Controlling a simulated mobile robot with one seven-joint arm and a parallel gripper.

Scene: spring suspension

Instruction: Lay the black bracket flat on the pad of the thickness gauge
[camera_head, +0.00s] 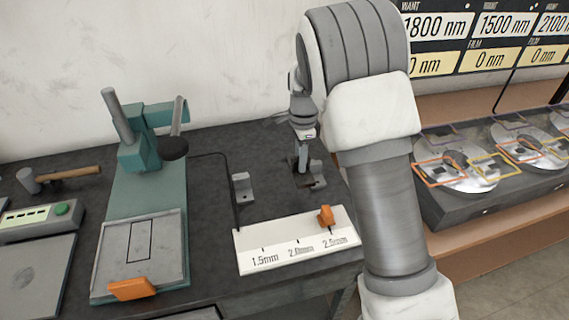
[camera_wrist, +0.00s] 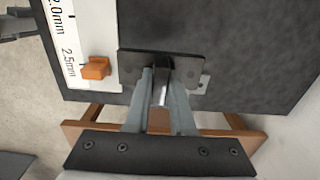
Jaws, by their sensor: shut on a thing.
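The black bracket (camera_wrist: 134,62) is a dark plate with holes and an upright flange. My gripper (camera_wrist: 162,94) is shut on this flange in the wrist view, the plate lying beyond the fingertips. In the head view my gripper (camera_head: 303,160) points down at the dark mat's right part, with the bracket small and partly hidden beneath it. I cannot tell whether the bracket touches the mat. No gauge is labelled. At the left are a teal stand (camera_head: 133,155) with an outlined grey pad (camera_head: 165,255), and a display unit (camera_head: 40,218) beside a grey plate (camera_head: 32,280).
A light grey bracket (camera_head: 242,188) stands on the mat left of my gripper. A white millimetre scale (camera_head: 265,245) with an orange slider (camera_head: 325,215) lies in front. A hammer (camera_head: 60,178) lies far left. Round discs (camera_head: 462,175) sit on a rack at right.

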